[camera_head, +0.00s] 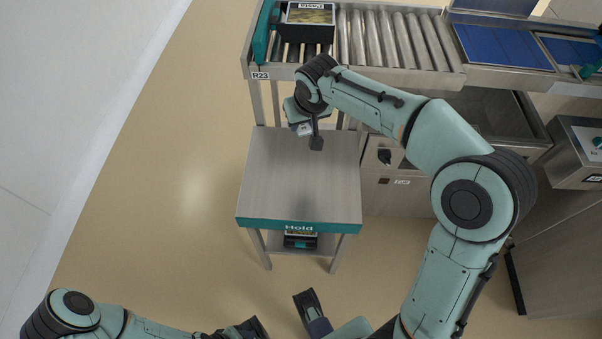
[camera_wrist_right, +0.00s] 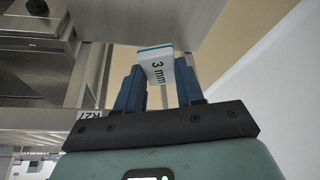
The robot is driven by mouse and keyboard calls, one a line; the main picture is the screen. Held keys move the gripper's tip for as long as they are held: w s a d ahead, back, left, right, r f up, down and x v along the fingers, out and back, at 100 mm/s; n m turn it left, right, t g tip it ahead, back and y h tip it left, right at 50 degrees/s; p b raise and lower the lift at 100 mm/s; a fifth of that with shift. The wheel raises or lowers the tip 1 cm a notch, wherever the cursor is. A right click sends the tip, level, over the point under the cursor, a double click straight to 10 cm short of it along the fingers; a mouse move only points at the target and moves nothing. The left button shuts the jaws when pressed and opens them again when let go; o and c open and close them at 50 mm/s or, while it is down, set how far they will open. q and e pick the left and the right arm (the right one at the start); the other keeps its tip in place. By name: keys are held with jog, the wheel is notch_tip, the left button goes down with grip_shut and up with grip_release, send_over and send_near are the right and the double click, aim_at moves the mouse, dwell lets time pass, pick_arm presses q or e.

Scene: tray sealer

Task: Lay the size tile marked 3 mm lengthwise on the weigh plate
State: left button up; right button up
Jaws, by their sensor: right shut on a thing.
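The size tile marked 3 mm (camera_wrist_right: 157,68) is a small white piece with a teal edge in the right wrist view. My right gripper (camera_wrist_right: 156,80) is shut on it, with a blue finger on either side. In the head view my right gripper (camera_head: 316,142) is over the far part of the steel stand marked Hold (camera_head: 262,170); I cannot make out the tile there. I cannot identify the weigh plate in either view.
A roller conveyor (camera_head: 385,40) runs along the back with a dark labelled tray (camera_head: 307,22) on it. Steel cabinets (camera_head: 390,190) stand right of the stand. The stand's top looks bare, and a dark item (camera_head: 300,241) sits on its lower shelf. Floor is open at left.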

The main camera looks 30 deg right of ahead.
jog(key=b, duration=0.3)
send_over(301, 168)
jog(key=s, duration=0.2)
jog(key=f, duration=1.4)
jog(key=shift+w+a+f, duration=0.1)
jog(key=shift+w+f, duration=0.1)
jog(key=shift+w, duration=0.05)
notch_tip(301, 168, down, 4)
jog(key=shift+f+b, duration=0.15)
jog(key=shift+b, duration=0.25)
jog(key=shift+f, duration=0.45)
pick_arm(q)
jog(key=shift+t, duration=0.5)
jog(key=w+f, duration=0.1)
jog(key=f, duration=0.1)
jog(key=w+f, duration=0.1)
jog(key=shift+w+a+f, duration=0.35)
jog(key=shift+f, duration=0.05)
jog(key=shift+w+a+f, duration=0.1)
jog(key=shift+w+f, duration=0.1)
pick_arm(e)
jog(key=o, duration=1)
